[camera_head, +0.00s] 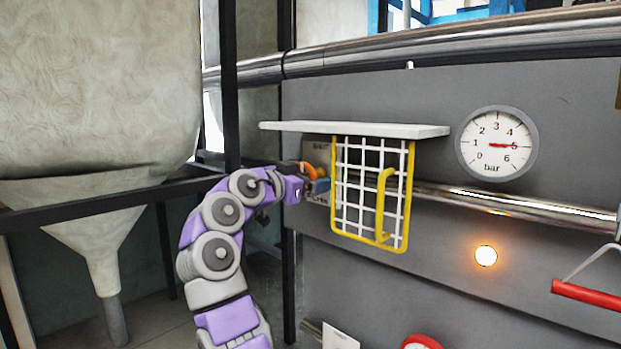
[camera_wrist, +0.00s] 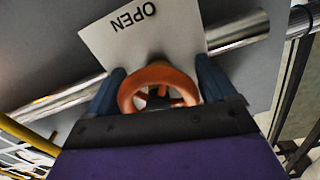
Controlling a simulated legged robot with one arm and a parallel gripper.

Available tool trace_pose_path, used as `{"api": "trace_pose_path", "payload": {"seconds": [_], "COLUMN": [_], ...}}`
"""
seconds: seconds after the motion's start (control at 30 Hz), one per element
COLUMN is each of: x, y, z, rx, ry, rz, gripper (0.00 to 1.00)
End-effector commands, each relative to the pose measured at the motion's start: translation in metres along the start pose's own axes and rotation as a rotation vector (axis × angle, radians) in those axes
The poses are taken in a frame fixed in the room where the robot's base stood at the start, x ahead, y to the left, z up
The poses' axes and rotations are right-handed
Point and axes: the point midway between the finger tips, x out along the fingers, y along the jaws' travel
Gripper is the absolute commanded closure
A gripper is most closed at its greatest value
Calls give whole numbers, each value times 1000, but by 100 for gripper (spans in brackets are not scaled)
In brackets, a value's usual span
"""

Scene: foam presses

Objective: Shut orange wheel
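The orange wheel (camera_wrist: 158,88) sits in front of a pale sign (camera_wrist: 145,32) that reads OPEN, upside down and tilted in the wrist view. My gripper (camera_wrist: 160,82) has one blue finger on each side of the wheel. Both fingers lie against its rim, and it looks shut on the wheel. In the head view my gripper (camera_head: 307,179) is at the wall, left of the wire cage. A bit of the orange wheel (camera_head: 309,171) shows between its fingers.
A yellow-framed wire cage (camera_head: 407,215) stands right beside my gripper, under a white shelf (camera_head: 355,129). A chrome pipe (camera_head: 480,200) runs along the wall behind. A gauge (camera_head: 497,144) reads about 5 bar. An orange lamp (camera_head: 486,256) glows; a red handle (camera_head: 587,295) is far right.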

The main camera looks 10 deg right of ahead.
Motion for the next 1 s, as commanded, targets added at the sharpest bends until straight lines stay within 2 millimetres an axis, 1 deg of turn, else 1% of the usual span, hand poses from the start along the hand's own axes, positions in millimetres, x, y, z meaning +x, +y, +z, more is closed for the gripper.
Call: {"api": "trace_pose_path", "payload": {"seconds": [0.03,0.13,0.17,0.4,0.47,0.53,0.67,1.0], "x": [0,-1,-1,-2,-5,-12,-36,-113], "y": [0,1,2,4,4,3,2,-1], "z": [0,-1,-1,-2,-2,-1,-1,2], "rx": [0,1,1,2,2,3,3,-3], "ry": [0,1,1,1,1,1,3,4], "rz": [0,1,1,2,1,0,-3,-2], "gripper": [10,1,0,0,0,0,0,0]}}
